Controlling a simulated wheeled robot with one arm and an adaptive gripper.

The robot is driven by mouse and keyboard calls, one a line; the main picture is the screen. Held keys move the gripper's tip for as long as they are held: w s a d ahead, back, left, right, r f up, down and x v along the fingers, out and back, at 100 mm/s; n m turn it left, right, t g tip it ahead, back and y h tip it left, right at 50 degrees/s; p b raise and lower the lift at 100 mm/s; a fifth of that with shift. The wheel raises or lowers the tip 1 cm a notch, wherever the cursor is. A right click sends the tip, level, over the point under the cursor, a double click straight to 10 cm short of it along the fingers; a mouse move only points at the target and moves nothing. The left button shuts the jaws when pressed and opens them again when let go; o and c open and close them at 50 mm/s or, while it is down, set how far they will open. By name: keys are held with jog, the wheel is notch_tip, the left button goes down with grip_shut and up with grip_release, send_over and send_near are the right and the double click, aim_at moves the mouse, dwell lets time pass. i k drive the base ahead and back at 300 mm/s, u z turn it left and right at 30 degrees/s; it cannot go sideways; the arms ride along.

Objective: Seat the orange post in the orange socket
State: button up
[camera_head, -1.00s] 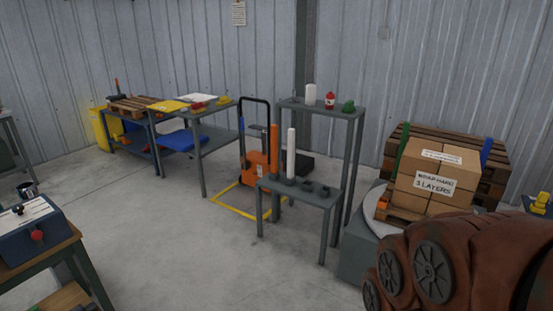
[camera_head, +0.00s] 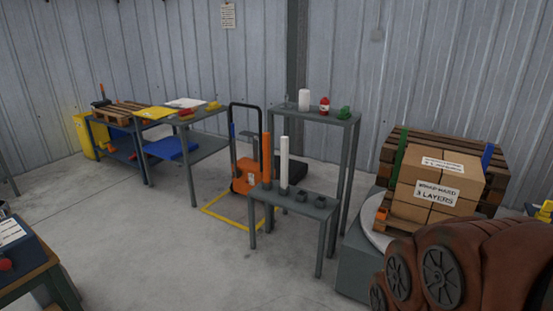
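The orange post (camera_head: 267,157) stands upright at the left end of a low grey table (camera_head: 292,203), in front of an orange pallet truck. A white post (camera_head: 284,162) stands upright just right of it. A small orange block that looks like the orange socket (camera_head: 381,213) sits at the front left corner of a pallet on the round turntable (camera_head: 368,222). A green post (camera_head: 400,150) and a blue post (camera_head: 487,155) stand at other corners of this pallet. My gripper is not in view.
Stacked cartons (camera_head: 437,185) fill the pallet. Dark empty holders (camera_head: 311,199) sit on the low table's right half. A taller grey shelf (camera_head: 318,117) stands behind it. The orange pallet truck (camera_head: 243,178) is close behind. Open floor (camera_head: 150,235) lies to the left.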

aim_at(433, 185)
jog(key=z, duration=0.15)
jog(key=i, duration=1.9)
jog(key=u, duration=0.75)
jog(key=i, duration=1.5)
jog(key=u, duration=0.65)
